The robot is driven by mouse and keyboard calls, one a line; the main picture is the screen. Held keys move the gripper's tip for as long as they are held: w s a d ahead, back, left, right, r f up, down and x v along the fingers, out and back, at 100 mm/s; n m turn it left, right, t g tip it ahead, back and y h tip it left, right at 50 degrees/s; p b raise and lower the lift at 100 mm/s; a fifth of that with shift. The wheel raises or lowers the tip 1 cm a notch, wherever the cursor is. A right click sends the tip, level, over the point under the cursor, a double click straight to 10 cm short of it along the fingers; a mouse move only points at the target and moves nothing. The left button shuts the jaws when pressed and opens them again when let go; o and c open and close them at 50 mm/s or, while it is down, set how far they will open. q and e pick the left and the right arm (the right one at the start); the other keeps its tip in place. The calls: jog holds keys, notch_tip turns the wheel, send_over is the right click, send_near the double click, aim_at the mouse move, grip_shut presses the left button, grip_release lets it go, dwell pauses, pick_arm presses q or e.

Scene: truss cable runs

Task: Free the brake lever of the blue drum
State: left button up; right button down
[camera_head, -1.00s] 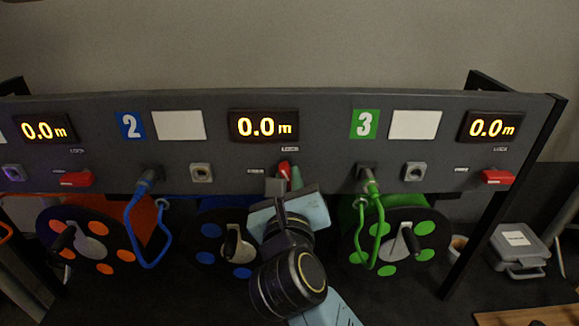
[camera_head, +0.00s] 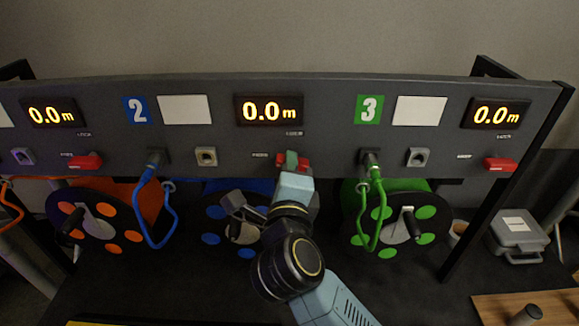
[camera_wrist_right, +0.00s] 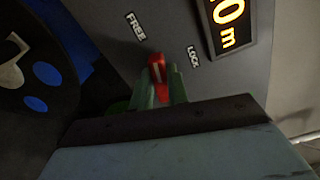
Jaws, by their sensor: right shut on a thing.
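The blue drum (camera_head: 214,212) hangs below the panel in the middle of the head view, partly hidden by my right arm. Its brake lever (camera_head: 305,161) is red and sits on the panel under the 0.0 m display. My right gripper (camera_head: 291,160) is at this lever and covers its middle; red shows on both sides. In the right wrist view the green fingers are shut on the lever (camera_wrist_right: 157,68), close to the FREE (camera_wrist_right: 136,26) and LOCK (camera_wrist_right: 193,57) labels. The lever's exact setting is hard to tell. My left gripper is not in view.
A blue cable (camera_head: 148,215) hangs left of the blue drum, and a green cable (camera_head: 376,215) hangs to the right before the green drum (camera_head: 424,212). Other red levers (camera_head: 500,164) sit along the panel. A grey case (camera_head: 518,232) stands at far right.

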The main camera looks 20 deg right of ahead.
jog(key=shift+n, duration=1.2)
jog(key=shift+f, duration=0.1)
jog(key=c, duration=1.4)
grip_release()
jog(key=shift+o, duration=0.2)
